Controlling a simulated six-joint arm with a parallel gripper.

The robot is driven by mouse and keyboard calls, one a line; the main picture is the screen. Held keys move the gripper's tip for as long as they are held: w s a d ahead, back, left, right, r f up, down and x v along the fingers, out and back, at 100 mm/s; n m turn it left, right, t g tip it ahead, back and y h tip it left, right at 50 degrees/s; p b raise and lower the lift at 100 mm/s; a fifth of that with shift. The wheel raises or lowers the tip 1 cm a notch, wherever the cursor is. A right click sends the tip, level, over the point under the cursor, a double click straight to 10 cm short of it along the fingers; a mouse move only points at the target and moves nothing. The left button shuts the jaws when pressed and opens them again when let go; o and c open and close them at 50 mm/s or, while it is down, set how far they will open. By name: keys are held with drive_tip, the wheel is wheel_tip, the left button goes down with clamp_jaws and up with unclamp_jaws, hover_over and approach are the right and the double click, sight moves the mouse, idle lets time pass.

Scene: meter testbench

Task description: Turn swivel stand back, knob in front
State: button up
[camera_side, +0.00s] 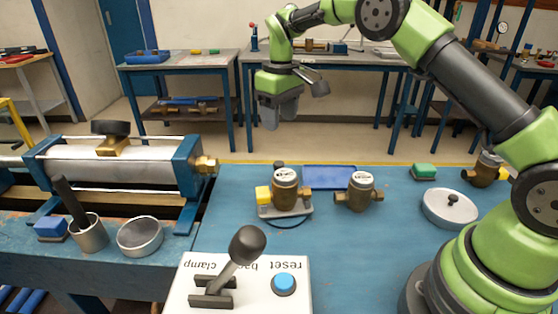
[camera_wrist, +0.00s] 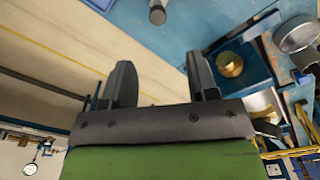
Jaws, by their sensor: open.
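A brass meter (camera_side: 285,188) sits on a small grey stand (camera_side: 290,212), which I take to be the swivel stand. A yellow block (camera_side: 263,195) is at the stand's left side, and a small dark knob-like part shows at the top behind the meter. I cannot tell for sure which part is the stand's knob. My gripper (camera_side: 279,115) is open and empty, pointing down, high above and behind the stand. Its two fingers also show apart in the wrist view (camera_wrist: 161,82), with nothing between them. The stand is not clearly identifiable there.
A second brass meter (camera_side: 360,192) stands right of the stand, with a blue tray (camera_side: 329,177) behind. A control box (camera_side: 240,285) with a black lever is in front. The clamp bench (camera_side: 120,165) is left. A round lidded dish (camera_side: 449,208) is right.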

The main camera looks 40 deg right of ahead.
sight(279, 163)
drive_tip(key=f, duration=1.2)
drive_tip(key=shift+w+d, duration=0.1)
drive_tip(key=shift+w, duration=0.15)
drive_tip(key=shift+r, duration=0.1)
clamp_jaws()
drive_tip(key=shift+s+d+m, duration=0.55)
drive_tip(key=shift+d+m, duration=0.1)
drive_tip(key=shift+m, duration=0.35)
